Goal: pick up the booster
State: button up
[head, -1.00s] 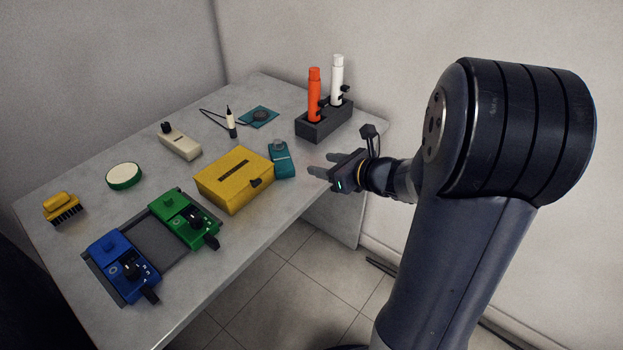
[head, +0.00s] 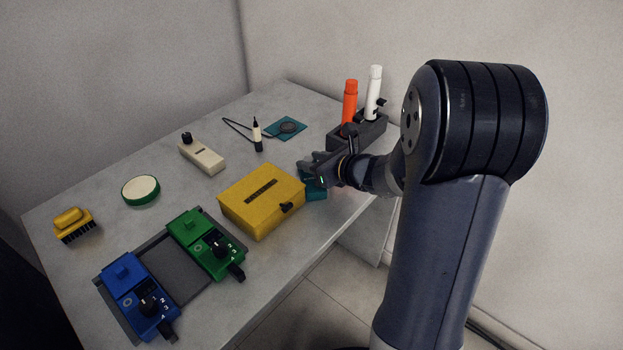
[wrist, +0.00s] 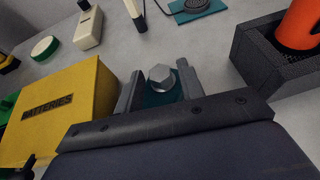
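No label names the booster, so I cannot tell for sure which item it is. The nearest candidate is a small teal block (head: 316,190) with a grey hexagonal knob, right of the yellow box. In the wrist view the teal block (wrist: 152,98) shows between my fingers, its knob facing up. My gripper (head: 308,167) is over this block and partly hides it in the head view. In the wrist view my gripper (wrist: 160,72) is open, one finger on each side of the block. I cannot tell whether the fingers touch it.
A yellow box (head: 255,212) marked BATTERIES stands close on the left. A dark holder (head: 368,136) with orange and white tubes stands close behind my gripper. A teal pad (head: 274,129), a pen-like tool (head: 257,138) and a beige device (head: 203,157) lie farther back.

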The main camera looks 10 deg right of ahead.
grip_shut()
dwell(0.3)
